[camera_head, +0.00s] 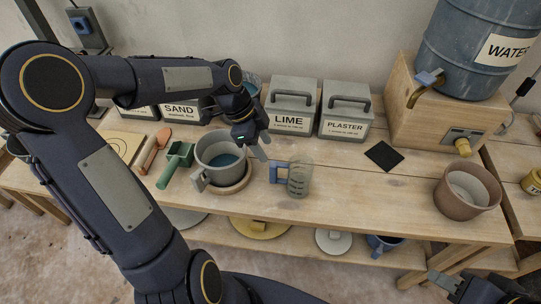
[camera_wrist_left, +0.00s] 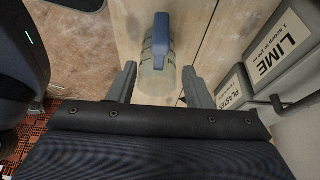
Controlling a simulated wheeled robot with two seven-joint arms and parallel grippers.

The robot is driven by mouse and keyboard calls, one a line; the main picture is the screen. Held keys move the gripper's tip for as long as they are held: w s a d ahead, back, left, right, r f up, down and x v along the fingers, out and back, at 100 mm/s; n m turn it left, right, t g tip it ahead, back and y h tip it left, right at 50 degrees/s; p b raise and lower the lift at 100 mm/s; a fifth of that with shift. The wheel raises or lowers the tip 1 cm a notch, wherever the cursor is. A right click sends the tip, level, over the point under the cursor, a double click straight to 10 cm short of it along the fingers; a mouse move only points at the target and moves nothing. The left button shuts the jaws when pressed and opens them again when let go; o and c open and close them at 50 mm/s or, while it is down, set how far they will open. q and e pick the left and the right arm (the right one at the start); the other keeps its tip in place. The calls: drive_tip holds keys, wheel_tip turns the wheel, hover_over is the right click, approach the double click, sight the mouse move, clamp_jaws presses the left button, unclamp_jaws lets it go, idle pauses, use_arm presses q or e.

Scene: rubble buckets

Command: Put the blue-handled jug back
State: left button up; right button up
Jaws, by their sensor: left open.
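The clear jug (camera_head: 300,178) with a blue handle (camera_head: 279,172) stands upright on the bench, right of the grey bucket. My left gripper (camera_head: 256,146) is open and empty, above and left of the jug, beside the bucket's rim. In the left wrist view, the jug (camera_wrist_left: 156,83) and its blue handle (camera_wrist_left: 161,34) appear in line with the gap between my left fingers (camera_wrist_left: 160,86). My right gripper (camera_head: 458,287) is partly cut off at the bottom right, and its jaws are unclear.
The grey bucket (camera_head: 204,176) holds bluish liquid on a round wooden board. A black square pad (camera_head: 384,155) lies bare at the right. LIME (camera_head: 290,121) and PLASTER (camera_head: 346,126) boxes stand behind. A brown bucket (camera_head: 467,202) and the WATER barrel (camera_head: 470,65) are right.

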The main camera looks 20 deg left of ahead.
use_arm(q)
drive_tip(key=s+d+r+n+t, duration=0.1)
drive_tip(key=s+r+n+t, duration=0.1)
drive_tip(key=s+n, duration=0.6)
drive_tip(key=s+d+r+n+t, duration=0.1)
drive_tip(key=s+r+n+t, duration=0.1)
drive_tip(key=s+n, duration=0.6)
drive_tip(key=s+r, duration=0.1)
drive_tip(key=s, duration=0.2)
drive_tip(key=shift+d+r+n+y, duration=0.25)
drive_tip(key=shift+r+n+y, duration=0.05)
drive_tip(key=shift+s+r, duration=0.1)
drive_tip(key=shift+r, duration=0.1)
